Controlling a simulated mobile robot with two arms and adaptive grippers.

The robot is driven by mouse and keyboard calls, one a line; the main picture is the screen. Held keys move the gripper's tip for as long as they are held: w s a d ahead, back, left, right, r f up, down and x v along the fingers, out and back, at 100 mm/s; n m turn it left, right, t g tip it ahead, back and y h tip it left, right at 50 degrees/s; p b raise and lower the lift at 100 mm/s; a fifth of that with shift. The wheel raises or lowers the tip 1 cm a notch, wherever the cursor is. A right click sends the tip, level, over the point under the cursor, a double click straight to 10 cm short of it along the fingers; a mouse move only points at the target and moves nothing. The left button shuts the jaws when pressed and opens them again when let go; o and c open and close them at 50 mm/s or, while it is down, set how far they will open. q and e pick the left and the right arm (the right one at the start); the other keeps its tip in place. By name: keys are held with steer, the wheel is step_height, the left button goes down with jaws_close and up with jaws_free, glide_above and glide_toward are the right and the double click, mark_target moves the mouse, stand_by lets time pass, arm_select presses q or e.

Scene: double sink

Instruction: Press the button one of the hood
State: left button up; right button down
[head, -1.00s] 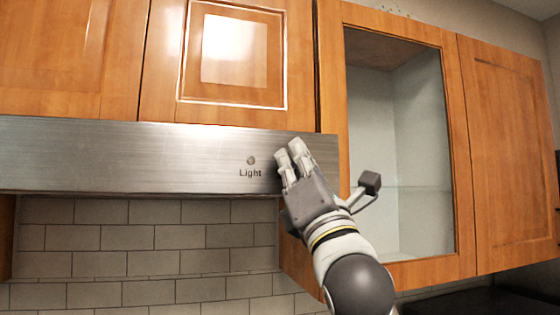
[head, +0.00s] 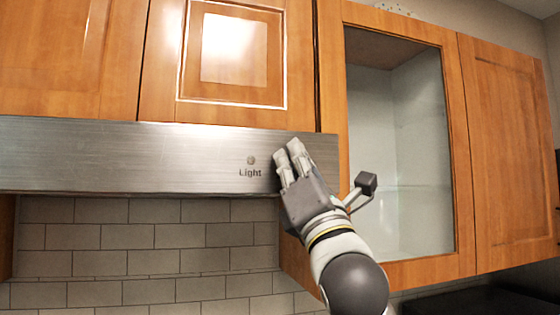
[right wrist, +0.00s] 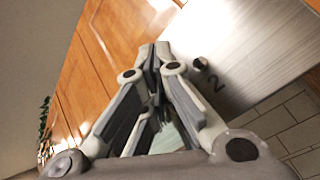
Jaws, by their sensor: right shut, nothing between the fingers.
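The hood (head: 130,155) is a brushed steel panel across the head view, under wooden cabinets. A small round button (head: 251,160) sits on it above the word "Light". My right gripper (head: 288,152) is shut and empty, just right of that button, in front of the hood's right part. It hides the panel behind its fingers. In the right wrist view, the shut fingertips (right wrist: 155,50) are left of a dark knob-like button (right wrist: 201,63) marked "2". I cannot see a button marked "1", nor tell whether the fingertips touch the panel. My left gripper is not in view.
Wooden cabinets (head: 228,50) are above the hood. A glass-front cabinet (head: 465,150) stands to the right, close to my right wrist. White tiles (head: 150,237) cover the wall below. The space in front of the hood's left part is clear.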

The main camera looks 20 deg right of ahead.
steer(key=shift+s, duration=0.6)
steer(key=s, duration=0.6)
steer(key=shift+d, duration=0.15)
stand_by(0.4)
